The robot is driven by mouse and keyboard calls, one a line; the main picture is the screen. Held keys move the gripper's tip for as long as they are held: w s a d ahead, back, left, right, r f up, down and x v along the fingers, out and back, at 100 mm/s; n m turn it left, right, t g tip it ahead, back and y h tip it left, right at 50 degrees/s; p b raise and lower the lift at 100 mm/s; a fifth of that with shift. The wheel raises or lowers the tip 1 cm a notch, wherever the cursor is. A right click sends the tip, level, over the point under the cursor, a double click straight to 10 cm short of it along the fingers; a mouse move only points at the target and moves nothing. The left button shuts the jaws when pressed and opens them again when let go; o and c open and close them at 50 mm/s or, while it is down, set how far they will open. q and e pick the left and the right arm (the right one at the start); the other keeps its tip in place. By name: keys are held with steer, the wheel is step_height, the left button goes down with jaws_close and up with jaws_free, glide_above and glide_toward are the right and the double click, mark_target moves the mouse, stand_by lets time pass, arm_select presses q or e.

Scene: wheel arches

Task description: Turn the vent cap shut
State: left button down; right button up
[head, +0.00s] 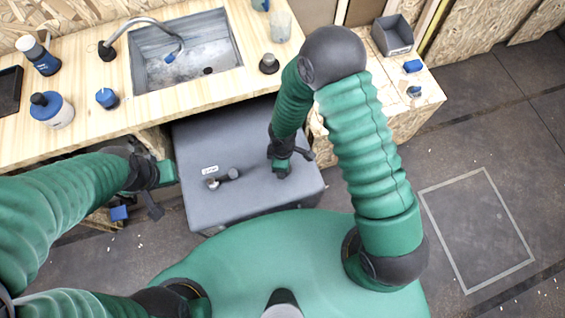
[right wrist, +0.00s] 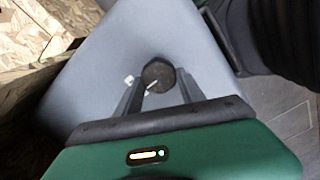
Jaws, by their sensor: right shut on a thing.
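The vent cap (right wrist: 158,72) is a dark round knob with a white line on it, on top of the grey tank (head: 215,140). In the right wrist view it sits between the two fingers of my right gripper (right wrist: 158,82), which is shut on it. In the head view my right gripper (head: 283,173) reaches down to the right part of the tank top and mostly hides the cap. My left gripper (head: 162,192) hangs left of the tank, apart from it; its fingers are too unclear to tell whether they are open.
A dark fitting with a lever (head: 222,180) and a white label (head: 210,169) are on the tank top. The wooden counter (head: 100,125) with a sink (head: 185,50) stands behind. A grey bin (head: 392,36) is at the back right.

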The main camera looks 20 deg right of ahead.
stand_by(0.3)
steer(key=o, duration=1.4)
steer(key=shift+c, duration=0.2)
step_height(320, 180, up, 17)
steer(key=p, duration=0.4)
steer(key=shift+f, duration=0.15)
